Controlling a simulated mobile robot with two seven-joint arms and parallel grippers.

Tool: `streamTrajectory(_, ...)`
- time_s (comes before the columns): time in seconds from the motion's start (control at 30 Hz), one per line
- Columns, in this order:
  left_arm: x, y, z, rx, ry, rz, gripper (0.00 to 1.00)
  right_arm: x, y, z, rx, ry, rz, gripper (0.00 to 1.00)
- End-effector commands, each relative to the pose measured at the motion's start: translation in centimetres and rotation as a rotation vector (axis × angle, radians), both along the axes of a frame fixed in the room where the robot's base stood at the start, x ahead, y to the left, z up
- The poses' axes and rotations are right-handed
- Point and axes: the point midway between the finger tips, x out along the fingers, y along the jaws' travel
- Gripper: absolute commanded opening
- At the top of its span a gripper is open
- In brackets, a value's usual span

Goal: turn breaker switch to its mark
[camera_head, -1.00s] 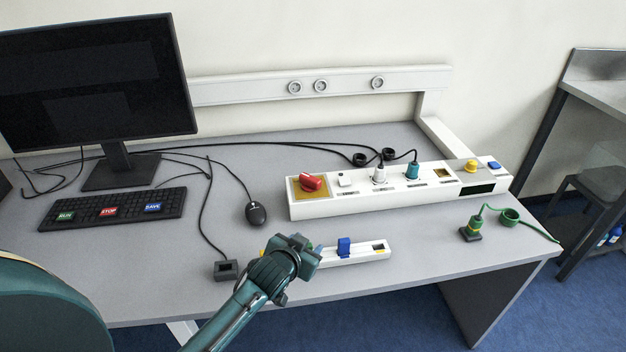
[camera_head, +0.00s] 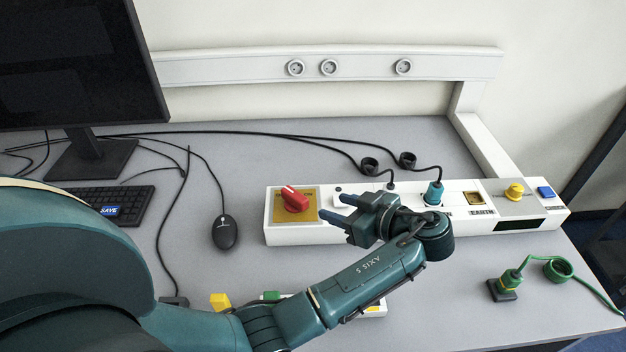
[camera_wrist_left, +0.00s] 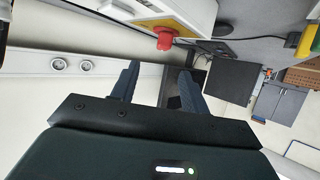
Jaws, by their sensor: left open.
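The breaker switch (camera_head: 294,199) is a red rotary knob on a yellow plate (camera_head: 312,214) at the left end of the white panel. Its handle slants in the head view; the plate's lettering is too small to read and I cannot make out its mark. The knob also shows near the top of the left wrist view (camera_wrist_left: 165,39). My left gripper (camera_head: 334,208) is open and empty, just right of the knob, with its fingers pointing left toward it. It is apart from the knob. In the left wrist view both fingers (camera_wrist_left: 160,72) show with nothing between them.
The white panel (camera_head: 285,236) also carries a teal plug (camera_head: 433,193), a yellow button (camera_head: 514,192) and a blue button (camera_head: 545,192). My arm partly hides a low slider unit at the front. A mouse (camera_head: 224,232) and keyboard (camera_head: 128,197) lie left; a green plug (camera_head: 508,283) lies right.

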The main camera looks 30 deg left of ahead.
Motion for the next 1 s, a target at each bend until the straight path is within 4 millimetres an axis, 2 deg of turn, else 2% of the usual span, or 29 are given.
streamTrajectory(0.13,-0.4,0.4,0.2,0.010,-0.028,0.037,0.45,-0.3,0.2,0.0,0.002,0.004,0.006,0.36)
streamTrajectory(0.27,0.0,2.1,-0.4,0.012,-0.027,0.038,0.45,-0.9,0.3,-0.1,-0.002,0.017,0.010,0.36)
streamTrajectory(0.5,1.1,6.7,-2.4,0.012,-0.022,0.036,0.45,-1.1,0.2,0.1,-0.014,0.024,0.014,0.36)
streamTrajectory(0.7,1.8,9.9,-3.8,0.010,-0.023,0.035,0.45,-0.9,0.1,0.3,-0.022,0.020,0.013,0.36)
streamTrajectory(1.0,2.3,11.6,-4.7,0.007,-0.024,0.033,0.45,-0.7,-0.1,0.4,-0.027,0.017,0.011,0.36)
